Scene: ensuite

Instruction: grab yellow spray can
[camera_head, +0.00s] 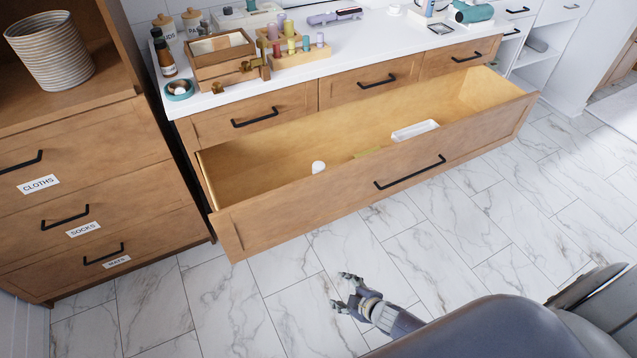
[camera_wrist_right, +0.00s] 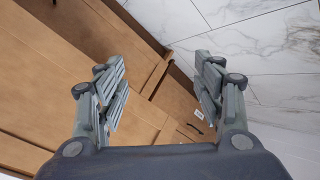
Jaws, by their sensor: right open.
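A long wooden drawer (camera_head: 230,226) is pulled open below the counter. Inside it, a small yellow-green thing (camera_head: 368,152) shows just above the front panel; its lower part is hidden, and I cannot tell whether it is the yellow spray can. My right gripper (camera_head: 341,291) is low over the floor in front of the drawer, outside it. It is open and empty, and its spread fingers also show in the right wrist view (camera_wrist_right: 161,88) with wood and floor beyond. My left gripper is not in view.
The drawer also holds a white tray (camera_head: 415,131) and a white-topped item (camera_head: 318,167). The drawer's front panel stands between my right gripper and its contents. The counter (camera_head: 345,50) is crowded with racks and bottles. The marble floor (camera_head: 240,310) in front is clear.

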